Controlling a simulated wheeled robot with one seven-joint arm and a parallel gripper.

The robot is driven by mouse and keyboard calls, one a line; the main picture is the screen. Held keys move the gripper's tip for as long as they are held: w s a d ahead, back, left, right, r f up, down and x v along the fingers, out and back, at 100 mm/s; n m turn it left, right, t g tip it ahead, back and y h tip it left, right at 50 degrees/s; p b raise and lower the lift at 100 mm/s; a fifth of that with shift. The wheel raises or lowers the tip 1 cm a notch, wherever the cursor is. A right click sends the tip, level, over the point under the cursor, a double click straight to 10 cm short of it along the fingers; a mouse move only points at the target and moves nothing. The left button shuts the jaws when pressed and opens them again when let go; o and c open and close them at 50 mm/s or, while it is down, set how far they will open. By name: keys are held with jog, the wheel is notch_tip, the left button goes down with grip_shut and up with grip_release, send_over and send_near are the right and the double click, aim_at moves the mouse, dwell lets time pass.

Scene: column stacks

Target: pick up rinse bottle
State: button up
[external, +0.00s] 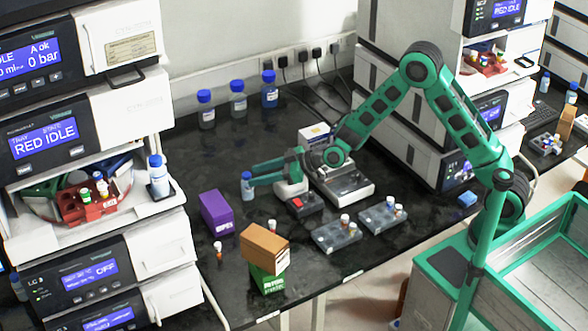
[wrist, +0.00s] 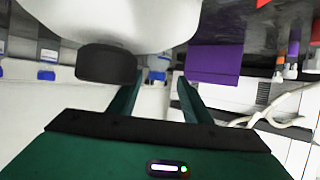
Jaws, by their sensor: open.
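My gripper (external: 250,175) reaches left, low over the black bench, with its green fingers apart. A small clear bottle with a blue cap (external: 247,189) stands upright right at the fingertips. I cannot tell from this view whether it is between them or just beyond. In the wrist view my gripper (wrist: 155,88) shows two spread green fingers, with a small pale and blue patch (wrist: 156,75) between their tips, too small to identify. Other blue-capped bottles are a white one (external: 158,178) on the left instrument's ledge and several along the back wall, including one clear bottle (external: 206,113).
A purple box (external: 217,212) stands just left of and in front of the gripper; it also shows in the wrist view (wrist: 214,64). An orange-brown box (external: 265,249) sits on a green box (external: 266,281) at the front. Vial racks (external: 337,236) lie to the right.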

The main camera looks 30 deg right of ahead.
aim_at(248, 177)
jog(key=x, duration=0.5)
jog(key=shift+w+d, duration=0.2)
jog(key=shift+w, duration=0.1)
jog(key=c, duration=1)
